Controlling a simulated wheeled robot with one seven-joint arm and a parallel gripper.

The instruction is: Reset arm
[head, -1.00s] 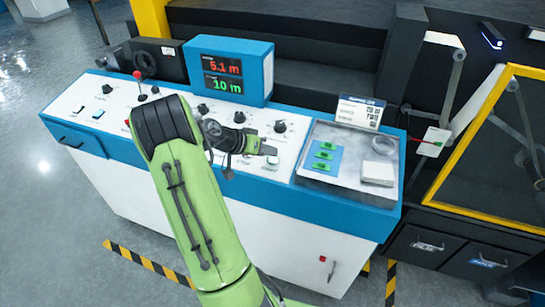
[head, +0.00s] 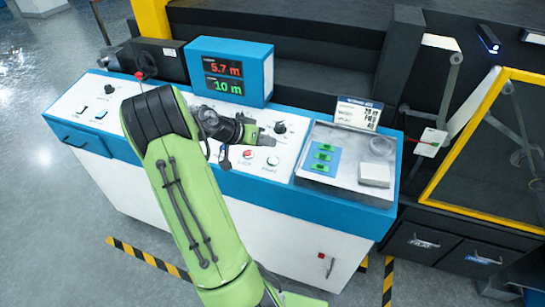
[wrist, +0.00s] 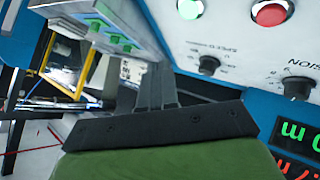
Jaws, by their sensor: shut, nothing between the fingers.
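My gripper (head: 259,136) is shut and empty. In the head view it hangs over the control panel, at the far end of my green arm, left of a black knob (head: 280,127). In the wrist view the shut fingers (wrist: 157,85) point toward the panel and tray side. A red button (head: 248,154) and a green button (head: 272,160) show just below the gripper in the head view. The wrist view also shows the green button (wrist: 190,9) and the red button (wrist: 270,12). My arm hides part of the panel's middle.
A blue display box (head: 230,70) reads 5.7 m in red and 10 m in green. A metal tray (head: 345,150) at the panel's right holds green pieces on a blue card (head: 321,157) and a white block (head: 375,174). A yellow-framed guard (head: 462,130) stands further right.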

